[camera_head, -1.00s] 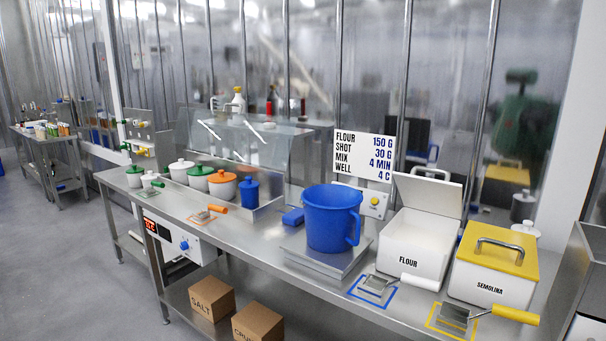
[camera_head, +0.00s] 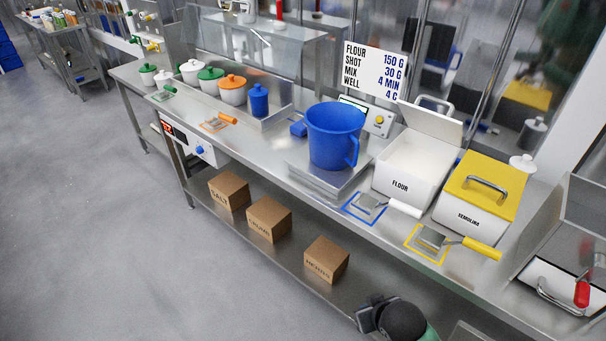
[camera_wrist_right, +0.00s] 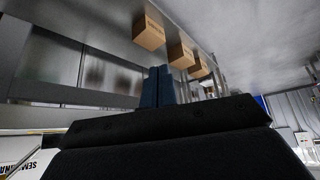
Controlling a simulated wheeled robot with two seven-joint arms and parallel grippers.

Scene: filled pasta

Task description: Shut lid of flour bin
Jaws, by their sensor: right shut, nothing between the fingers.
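The white flour bin (camera_head: 397,186), labelled FLOUR, stands on the steel counter in the head view. Its white lid (camera_head: 432,122) is up, tilted back at the rear of the bin, with a metal handle (camera_head: 434,101) at its upper edge. White flour (camera_head: 417,158) shows inside. My right gripper (camera_wrist_right: 158,88) is shut and empty in the right wrist view, pointing towards the boxes on the lower shelf. Part of my right arm shows at the bottom edge of the head view, low in front of the counter and apart from the bin. My left gripper is not in view.
A semolina bin (camera_head: 470,215) with a shut yellow lid stands right of the flour bin. A blue jug (camera_head: 335,135) on a scale stands left. A white-handled scoop (camera_head: 370,203) and yellow-handled scoop (camera_head: 436,239) lie in front. Cardboard boxes (camera_head: 268,218) sit on the lower shelf.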

